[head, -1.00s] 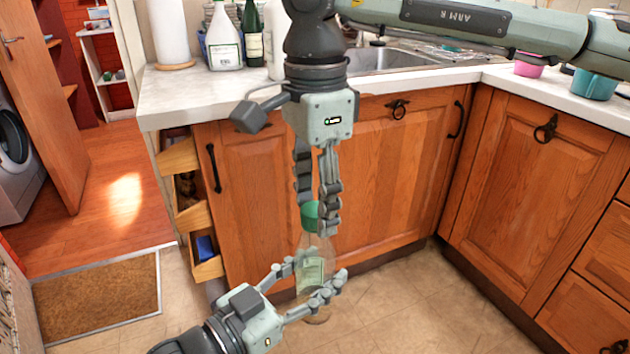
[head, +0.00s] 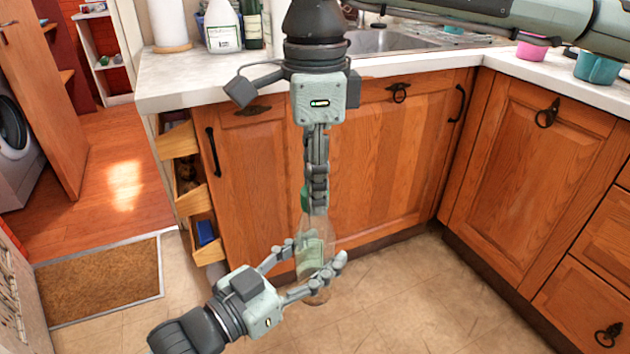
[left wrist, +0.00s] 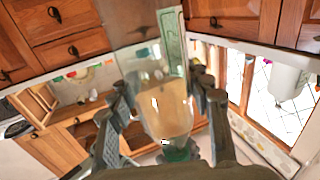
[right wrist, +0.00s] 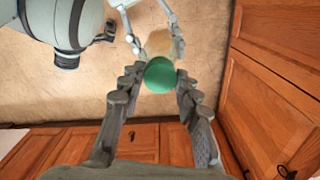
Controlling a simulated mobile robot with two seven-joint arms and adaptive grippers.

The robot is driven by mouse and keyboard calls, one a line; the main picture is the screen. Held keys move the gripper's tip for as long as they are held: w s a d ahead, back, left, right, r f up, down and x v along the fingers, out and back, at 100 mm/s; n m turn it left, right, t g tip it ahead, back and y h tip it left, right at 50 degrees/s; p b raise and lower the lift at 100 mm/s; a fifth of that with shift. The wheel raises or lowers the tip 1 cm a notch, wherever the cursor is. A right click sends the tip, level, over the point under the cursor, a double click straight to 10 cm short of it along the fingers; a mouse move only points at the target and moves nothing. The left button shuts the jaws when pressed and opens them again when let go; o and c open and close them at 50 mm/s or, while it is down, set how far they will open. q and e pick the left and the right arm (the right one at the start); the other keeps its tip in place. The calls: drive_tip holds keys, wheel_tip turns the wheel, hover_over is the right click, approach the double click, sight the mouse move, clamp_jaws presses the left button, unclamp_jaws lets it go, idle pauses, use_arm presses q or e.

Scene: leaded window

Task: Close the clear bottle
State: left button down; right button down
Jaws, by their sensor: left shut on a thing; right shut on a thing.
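The clear bottle (head: 313,240) stands roughly upright in the air in front of the cabinets, with a pale green label on its body. My left gripper (head: 318,262) is shut on the bottle's body from the lower left. The bottle also fills the middle of the left wrist view (left wrist: 160,95). A green cap (right wrist: 160,74) sits at the bottle's top, between the fingers of my right gripper (right wrist: 160,82). In the head view my right gripper (head: 315,200) points straight down and mostly hides the cap. I cannot tell how tightly the cap is seated.
The worktop (head: 190,80) behind holds a paper roll (head: 168,22), a white bottle (head: 222,28) and a green bottle (head: 252,25). Open drawers (head: 207,245) stick out at the left. A doormat (head: 100,285) lies on the floor. Space around the grippers is free.

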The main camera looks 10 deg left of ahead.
drive_tip(key=m, duration=0.8)
drive_tip(key=c, duration=1)
unclamp_jaws()
wheel_tip(320, 180, up, 12)
